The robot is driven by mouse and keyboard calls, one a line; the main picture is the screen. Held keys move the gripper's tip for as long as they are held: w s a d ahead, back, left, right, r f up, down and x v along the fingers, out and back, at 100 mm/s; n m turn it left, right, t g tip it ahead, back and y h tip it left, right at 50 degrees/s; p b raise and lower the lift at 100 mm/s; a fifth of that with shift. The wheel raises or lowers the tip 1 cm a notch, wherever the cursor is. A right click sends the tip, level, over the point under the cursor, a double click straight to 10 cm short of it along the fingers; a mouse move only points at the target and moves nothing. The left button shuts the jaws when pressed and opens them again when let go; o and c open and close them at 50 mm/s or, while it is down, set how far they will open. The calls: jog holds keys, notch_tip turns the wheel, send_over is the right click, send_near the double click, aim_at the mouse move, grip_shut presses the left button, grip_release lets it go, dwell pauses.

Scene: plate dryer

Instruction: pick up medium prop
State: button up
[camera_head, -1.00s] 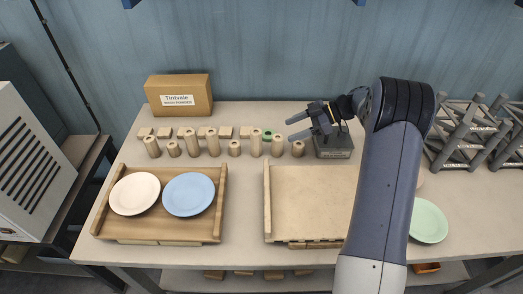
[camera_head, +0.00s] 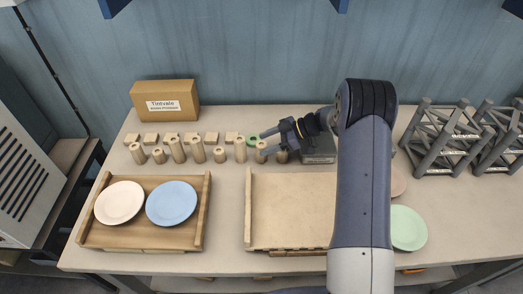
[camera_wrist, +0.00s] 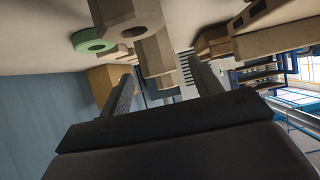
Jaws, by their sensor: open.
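Wooden props of different heights stand in a row behind the trays. A medium-height one (camera_head: 261,154) stands at my gripper's fingertips. My gripper (camera_head: 263,143) is open and level, reaching left from the arm near the right end of the row. In the wrist view, my gripper (camera_wrist: 160,72) has its two fingers apart, with a faceted wooden prop (camera_wrist: 156,57) showing between them and another prop (camera_wrist: 130,18) nearer the camera. I cannot tell whether a finger touches either prop. A short prop (camera_head: 281,157) stands just below the gripper.
A green ring (camera_head: 253,140) lies close behind the fingers. A wooden tray with plates (camera_head: 145,240) is at left, an empty board (camera_head: 290,205) in the middle. Grey racks (camera_head: 440,140) stand at right. A cardboard box (camera_head: 165,101) stands at the back left.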

jog(key=shift+c, duration=0.5)
jog(key=c, duration=1.1)
jog(key=shift+o, duration=0.2)
jog(key=shift+r, duration=0.15)
